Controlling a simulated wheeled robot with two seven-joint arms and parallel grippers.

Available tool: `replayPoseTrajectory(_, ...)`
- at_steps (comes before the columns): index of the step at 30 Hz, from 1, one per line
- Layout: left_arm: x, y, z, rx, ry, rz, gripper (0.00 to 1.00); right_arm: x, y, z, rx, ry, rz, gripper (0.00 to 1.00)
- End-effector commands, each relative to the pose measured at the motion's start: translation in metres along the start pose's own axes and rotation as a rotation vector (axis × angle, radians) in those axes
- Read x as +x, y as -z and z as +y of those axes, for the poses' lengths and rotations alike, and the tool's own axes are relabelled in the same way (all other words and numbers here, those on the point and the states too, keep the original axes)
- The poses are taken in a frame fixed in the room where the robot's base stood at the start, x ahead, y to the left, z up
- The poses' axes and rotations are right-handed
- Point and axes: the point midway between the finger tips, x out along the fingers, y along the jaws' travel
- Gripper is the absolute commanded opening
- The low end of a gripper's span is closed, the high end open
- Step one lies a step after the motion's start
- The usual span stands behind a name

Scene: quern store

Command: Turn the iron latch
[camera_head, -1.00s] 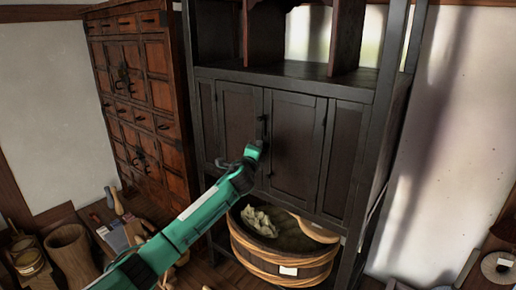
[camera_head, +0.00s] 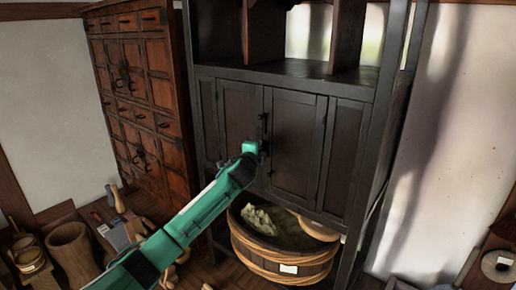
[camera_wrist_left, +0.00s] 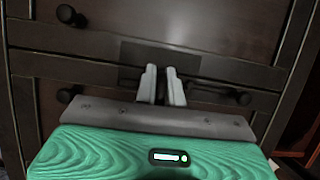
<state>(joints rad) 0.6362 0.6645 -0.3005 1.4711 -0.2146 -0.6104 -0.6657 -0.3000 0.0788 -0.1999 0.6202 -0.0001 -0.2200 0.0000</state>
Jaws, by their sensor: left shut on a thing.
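The iron latch (camera_head: 262,124) is a dark upright piece on the seam between the two doors of the black cabinet (camera_head: 294,137). My left gripper (camera_head: 264,149), on the green arm, is at the latch's lower part and covers some of it. In the left wrist view its two pale fingers (camera_wrist_left: 161,86) are nearly together against the dark ironwork, shut on the latch. The dark metal is hard to tell from the dark wood there, and what lies between the fingertips is hidden. The doors look closed. My right gripper is not in view.
Below the doors stands a wooden tub (camera_head: 280,252) bound with rope. A reddish drawer chest (camera_head: 140,90) stands close on the left. Wooden vessels (camera_head: 73,250) and small tools are at lower left. Round dark knobs (camera_wrist_left: 68,15) stick out near the gripper.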

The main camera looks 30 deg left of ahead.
Motion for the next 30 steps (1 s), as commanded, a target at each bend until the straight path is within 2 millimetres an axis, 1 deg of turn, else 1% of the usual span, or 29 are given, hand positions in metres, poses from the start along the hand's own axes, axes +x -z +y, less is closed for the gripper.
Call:
replayPoseTrajectory(2,0.000,-0.001,-0.001,-0.002,0.000,-0.002,0.00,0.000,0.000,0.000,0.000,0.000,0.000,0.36)
replayPoseTrajectory(3,0.000,-0.001,-0.001,-0.002,0.000,-0.002,0.18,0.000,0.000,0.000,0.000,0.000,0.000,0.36)
replayPoseTrajectory(5,0.000,-0.001,-0.001,-0.002,0.000,-0.002,0.30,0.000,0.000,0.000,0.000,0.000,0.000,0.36)
replayPoseTrajectory(6,0.000,-0.001,-0.001,-0.001,0.000,-0.002,0.32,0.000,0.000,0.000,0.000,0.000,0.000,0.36)
replayPoseTrajectory(14,0.000,0.000,0.000,0.000,0.000,-0.001,0.32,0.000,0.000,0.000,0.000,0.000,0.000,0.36)
replayPoseTrajectory(19,-0.009,-0.001,0.003,0.000,0.000,-0.001,0.32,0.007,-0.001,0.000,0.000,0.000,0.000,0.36)
replayPoseTrajectory(23,-0.026,-0.001,0.004,0.001,0.002,0.000,0.32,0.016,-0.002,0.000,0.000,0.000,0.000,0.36)
replayPoseTrajectory(30,-0.067,-0.001,0.005,0.002,0.002,0.000,0.32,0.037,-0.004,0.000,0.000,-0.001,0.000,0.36)
